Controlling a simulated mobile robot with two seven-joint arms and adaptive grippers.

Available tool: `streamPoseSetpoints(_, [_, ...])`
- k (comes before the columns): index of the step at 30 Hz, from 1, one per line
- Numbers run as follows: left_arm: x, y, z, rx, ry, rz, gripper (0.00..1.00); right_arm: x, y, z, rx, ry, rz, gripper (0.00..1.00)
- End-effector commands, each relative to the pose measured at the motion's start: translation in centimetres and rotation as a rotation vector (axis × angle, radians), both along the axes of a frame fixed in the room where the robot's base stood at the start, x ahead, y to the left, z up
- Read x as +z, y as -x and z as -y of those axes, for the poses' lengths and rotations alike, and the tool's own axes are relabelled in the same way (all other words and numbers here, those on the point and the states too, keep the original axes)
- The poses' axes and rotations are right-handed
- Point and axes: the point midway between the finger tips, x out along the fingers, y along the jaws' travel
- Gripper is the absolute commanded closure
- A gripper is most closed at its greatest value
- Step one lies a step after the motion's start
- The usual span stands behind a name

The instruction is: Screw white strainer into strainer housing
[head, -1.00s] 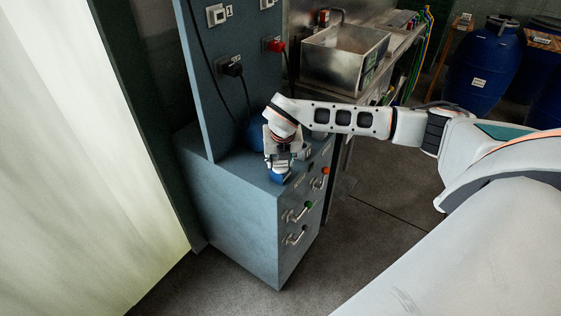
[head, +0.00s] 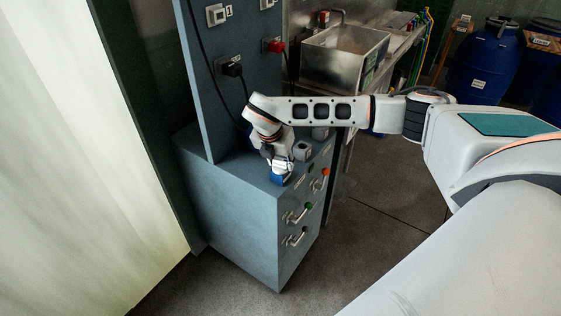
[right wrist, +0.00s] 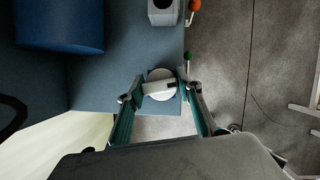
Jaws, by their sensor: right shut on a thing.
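The white strainer (right wrist: 157,74) shows in the right wrist view as a round white disc with a raised bar across it. My right gripper (right wrist: 159,88) is shut on that bar, one fingertip at each end. In the head view my right gripper (head: 279,170) points down at a small blue piece (head: 280,180) near the front corner of the cabinet top, which seems to be the strainer housing. The gripper hides most of the strainer there. I cannot tell how deep the strainer sits. My left gripper is not in view.
The blue-grey cabinet (head: 230,220) has handles and coloured knobs on its side. A grey block with a hole (right wrist: 163,10) stands on its top, close to the gripper. A large blue cylinder (right wrist: 60,25) is farther back. A metal sink (head: 340,55) lies behind.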

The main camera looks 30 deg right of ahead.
Motion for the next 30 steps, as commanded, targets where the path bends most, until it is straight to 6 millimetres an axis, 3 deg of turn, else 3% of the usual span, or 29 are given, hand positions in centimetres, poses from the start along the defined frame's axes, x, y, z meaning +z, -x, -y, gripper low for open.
streamPoseSetpoints(11, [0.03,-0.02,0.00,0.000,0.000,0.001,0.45,-0.67,0.50,-0.25,-0.061,-0.002,-0.015,1.00])
streamPoseSetpoints(12, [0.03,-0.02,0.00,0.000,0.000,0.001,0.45,-0.68,0.51,-0.25,-0.060,-0.002,-0.015,0.57])
streamPoseSetpoints(14, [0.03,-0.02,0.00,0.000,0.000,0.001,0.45,-0.65,0.49,-0.24,-0.061,-0.002,-0.014,0.45])
streamPoseSetpoints(21, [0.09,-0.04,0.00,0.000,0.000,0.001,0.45,-0.31,0.23,-0.13,-0.061,-0.001,-0.007,0.45])
streamPoseSetpoints(24, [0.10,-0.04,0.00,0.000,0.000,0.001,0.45,-0.25,0.20,-0.11,-0.061,-0.001,-0.005,0.26])
streamPoseSetpoints(30, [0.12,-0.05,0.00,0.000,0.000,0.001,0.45,-0.15,0.12,-0.07,-0.062,0.000,-0.003,0.26])
